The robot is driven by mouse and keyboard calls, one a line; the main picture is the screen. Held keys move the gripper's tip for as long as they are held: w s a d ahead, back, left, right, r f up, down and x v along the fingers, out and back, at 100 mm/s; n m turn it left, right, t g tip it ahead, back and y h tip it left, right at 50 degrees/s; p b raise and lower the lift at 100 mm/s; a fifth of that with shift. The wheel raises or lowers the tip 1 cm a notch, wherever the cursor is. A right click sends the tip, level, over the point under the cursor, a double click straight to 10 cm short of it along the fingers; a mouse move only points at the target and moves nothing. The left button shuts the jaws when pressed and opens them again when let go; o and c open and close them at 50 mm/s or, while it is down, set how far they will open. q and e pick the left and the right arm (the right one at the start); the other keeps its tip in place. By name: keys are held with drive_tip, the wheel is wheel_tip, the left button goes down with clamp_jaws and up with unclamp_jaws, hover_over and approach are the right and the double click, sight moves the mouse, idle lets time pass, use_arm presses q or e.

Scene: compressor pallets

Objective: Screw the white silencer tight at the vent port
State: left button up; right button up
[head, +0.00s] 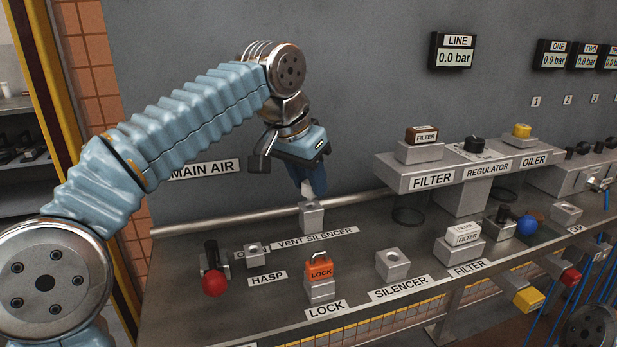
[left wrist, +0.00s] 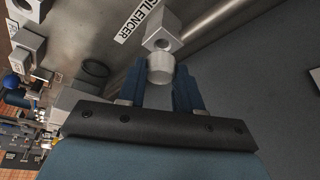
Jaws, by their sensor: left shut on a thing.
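The white silencer (left wrist: 160,69) is a small pale cup-like piece between the blue fingers of my left gripper (left wrist: 159,88) in the left wrist view. The fingers are shut on it. The vent port is a grey block with a round hole (left wrist: 167,26), just beyond the silencer. I cannot tell whether the silencer touches the hole or stands slightly off it. In the head view my left gripper (head: 312,190) points down right above the vent port block (head: 311,218), behind the VENT SILENCER label (head: 317,238). The silencer is mostly hidden by the fingers there. My right gripper is not in view.
An empty grey holder (head: 394,265) stands behind the SILENCER label. An orange lock (head: 320,268) sits on a block in front, and a red-knobbed lever (head: 214,281) is at left. A pipe (head: 250,218) runs behind the port. The filter and regulator shelf (head: 432,176) is at right.

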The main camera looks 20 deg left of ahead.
use_arm(q)
drive_tip(key=shift+p, duration=0.6)
idle(1.0)
drive_tip(key=shift+f+b, duration=0.75)
drive_tip(key=shift+f, duration=0.2)
drive_tip(key=o, duration=1.1)
drive_tip(key=p+v, duration=0.4)
drive_tip(key=v, duration=0.9)
drive_tip(key=shift+s+a+r, duration=0.1)
drive_tip(key=shift+s+r, duration=0.15)
drive_tip(key=shift+r, duration=0.05)
